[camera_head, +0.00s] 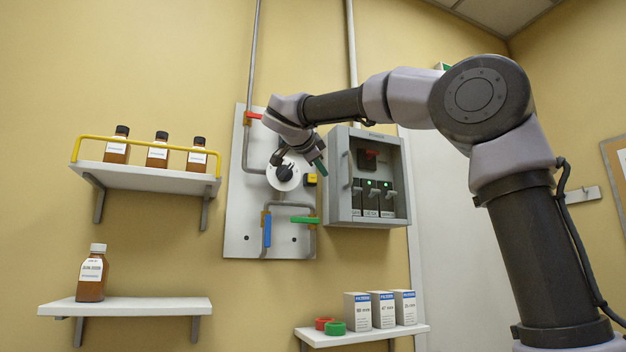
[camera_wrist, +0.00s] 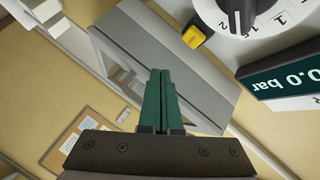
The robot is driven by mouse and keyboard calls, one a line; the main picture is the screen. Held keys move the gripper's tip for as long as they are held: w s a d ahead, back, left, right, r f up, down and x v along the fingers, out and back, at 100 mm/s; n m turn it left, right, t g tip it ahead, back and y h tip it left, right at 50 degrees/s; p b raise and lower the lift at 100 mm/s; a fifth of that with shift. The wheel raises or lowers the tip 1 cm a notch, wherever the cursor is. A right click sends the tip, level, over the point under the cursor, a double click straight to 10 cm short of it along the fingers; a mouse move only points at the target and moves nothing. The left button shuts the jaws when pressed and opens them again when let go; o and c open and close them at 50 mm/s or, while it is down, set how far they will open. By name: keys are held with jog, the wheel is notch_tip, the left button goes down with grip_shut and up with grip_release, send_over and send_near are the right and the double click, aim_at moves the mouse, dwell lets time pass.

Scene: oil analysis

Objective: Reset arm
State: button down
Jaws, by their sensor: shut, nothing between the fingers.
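My arm reaches in from the right in the head view and bends down in front of a wall panel. My gripper (camera_head: 321,168) hangs between the panel's white dial and the grey switch box, apart from the shelves. In the wrist view its green fingers (camera_wrist: 160,74) lie together, shut and empty. The grey switch box (camera_wrist: 203,82) lies behind the fingertips. The white dial (camera_wrist: 238,14) with its black knob and a yellow button (camera_wrist: 194,37) are at the top right. I cannot tell how far the fingertips are from the box.
The wall panel (camera_head: 238,215) carries pipes and red, blue and green valve handles. The switch box (camera_head: 342,208) has lit green lamps. An upper shelf (camera_head: 145,177) holds brown bottles, a lower shelf (camera_head: 150,307) one. Boxes and caps stand on a right shelf (camera_head: 375,335).

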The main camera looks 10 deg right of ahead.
dwell(0.3)
jog(key=s+d+f+n+g+y, duration=0.2)
jog(key=s+d+f+n, duration=0.3)
jog(key=f, duration=0.4)
jog(key=s+d+f+n+g+y, duration=0.2)
jog(key=s+d+f+g, duration=0.1)
jog(key=d+f, duration=0.5)
jog(key=s+f+n+g+y, duration=0.1)
jog(key=s+f+n+y, duration=0.4)
jog(key=s+f, duration=1.2)
notch_tip(320, 180, down, 3)
jog(key=shift+s+f+n, duration=0.2)
jog(key=shift+n, duration=0.3)
jog(key=shift+g, duration=0.3)
dwell(2.0)
